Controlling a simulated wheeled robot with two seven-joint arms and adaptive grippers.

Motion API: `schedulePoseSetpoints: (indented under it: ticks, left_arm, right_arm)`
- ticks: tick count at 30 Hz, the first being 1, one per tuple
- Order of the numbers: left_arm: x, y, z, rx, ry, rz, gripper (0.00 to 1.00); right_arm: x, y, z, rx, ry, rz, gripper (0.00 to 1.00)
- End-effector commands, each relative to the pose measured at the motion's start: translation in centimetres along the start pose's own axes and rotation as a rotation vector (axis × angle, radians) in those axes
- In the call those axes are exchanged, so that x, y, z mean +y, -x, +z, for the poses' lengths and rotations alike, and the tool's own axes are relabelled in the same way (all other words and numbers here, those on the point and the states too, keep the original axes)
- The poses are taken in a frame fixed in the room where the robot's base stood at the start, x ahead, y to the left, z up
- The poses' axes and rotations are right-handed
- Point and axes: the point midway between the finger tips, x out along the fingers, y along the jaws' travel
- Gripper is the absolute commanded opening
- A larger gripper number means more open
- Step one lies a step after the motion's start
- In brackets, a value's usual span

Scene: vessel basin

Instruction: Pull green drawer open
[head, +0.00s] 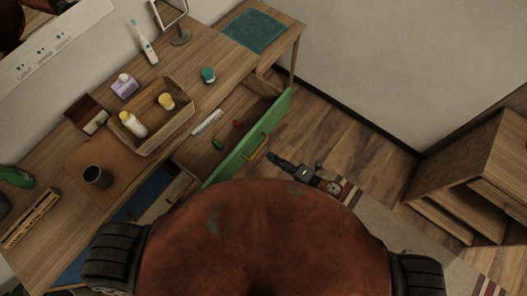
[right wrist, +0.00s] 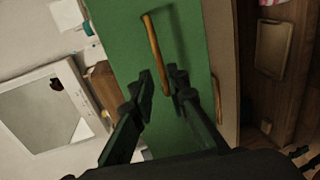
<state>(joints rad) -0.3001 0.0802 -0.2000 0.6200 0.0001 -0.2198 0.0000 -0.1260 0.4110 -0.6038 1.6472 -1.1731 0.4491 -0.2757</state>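The green drawer (head: 277,115) stands pulled out from the wooden desk, with its inside showing. Its yellow handle (head: 258,148) is on the front and also shows in the right wrist view (right wrist: 153,45). My right gripper (head: 273,158) is just in front of the drawer front, by the handle. In the right wrist view the fingers (right wrist: 162,75) are apart, with the handle's lower end between them. I cannot tell whether a finger touches it. My left gripper is not in view.
The desk top holds a wooden tray (head: 186,115) with bottles, a dark cup (head: 97,176), a toothbrush (head: 144,44) and a teal cloth (head: 254,31). Small things lie in the drawer. A wooden cabinet (head: 482,170) stands right. Open floor lies between.

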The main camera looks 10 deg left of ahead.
Motion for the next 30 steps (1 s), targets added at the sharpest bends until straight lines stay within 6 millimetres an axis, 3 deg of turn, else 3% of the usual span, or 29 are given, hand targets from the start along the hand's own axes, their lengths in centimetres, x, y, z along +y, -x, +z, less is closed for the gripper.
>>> schedulePoseSetpoints:
  ticks: [3,9,30]
  left_arm:
    - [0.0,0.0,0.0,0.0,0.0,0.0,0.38]
    - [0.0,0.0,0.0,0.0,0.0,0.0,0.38]
    - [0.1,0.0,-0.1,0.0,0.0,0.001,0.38]
  right_arm:
    - [-0.1,2.1,0.0,0.0,0.001,-0.002,0.15]
    - [0.0,4.0,0.0,0.0,0.001,0.0,0.15]
    - [-0.4,4.3,0.4,-0.013,-0.016,-0.004,0.15]
